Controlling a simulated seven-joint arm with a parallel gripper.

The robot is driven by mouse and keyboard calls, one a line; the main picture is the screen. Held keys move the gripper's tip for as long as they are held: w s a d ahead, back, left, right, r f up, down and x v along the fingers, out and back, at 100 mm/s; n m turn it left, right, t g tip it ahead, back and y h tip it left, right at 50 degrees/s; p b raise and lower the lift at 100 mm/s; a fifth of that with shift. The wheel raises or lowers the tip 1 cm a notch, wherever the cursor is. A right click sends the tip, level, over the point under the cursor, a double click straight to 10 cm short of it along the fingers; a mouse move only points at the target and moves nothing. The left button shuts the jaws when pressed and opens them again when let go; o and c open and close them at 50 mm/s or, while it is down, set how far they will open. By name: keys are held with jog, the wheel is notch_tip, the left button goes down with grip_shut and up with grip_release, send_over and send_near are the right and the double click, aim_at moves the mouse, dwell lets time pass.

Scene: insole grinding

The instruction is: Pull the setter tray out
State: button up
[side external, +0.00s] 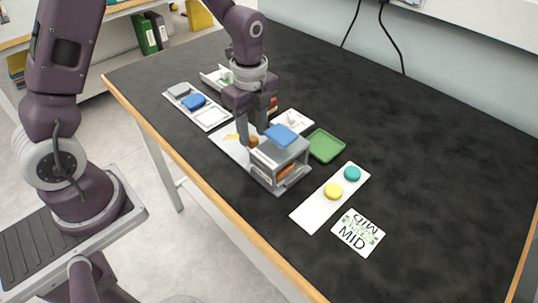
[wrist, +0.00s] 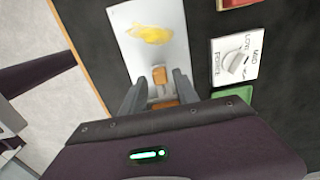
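The setter tray cannot be told apart for certain. In the side view a grey box-like unit (side external: 279,158) with a blue top (side external: 282,135) stands mid-table, with an orange part (side external: 286,171) in its side. A small orange block (side external: 254,141) sits at its left end, and this block also shows in the wrist view (wrist: 159,75). My gripper (side external: 252,138) reaches down there, its two fingers (wrist: 160,82) either side of the block. Gaps seem to show between fingers and block, so it looks open. A second orange part (wrist: 165,104) lies nearer my wrist. The unit is mostly hidden in the wrist view.
A white sheet (side external: 224,143) with a yellow smear (wrist: 151,34) lies left of the unit. Nearby are a dial plate (wrist: 235,62), a green pad (side external: 326,145), and a white strip (side external: 314,209) with yellow and teal discs. A MID card (side external: 358,232) lies in front. The right of the table is clear.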

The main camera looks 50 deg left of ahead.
aim_at(253, 138)
jog(key=shift+f, duration=1.55)
jog(key=shift+r, duration=0.1)
grip_shut()
jog(key=shift+a, duration=4.45)
grip_release()
jog(key=shift+r, duration=3.5)
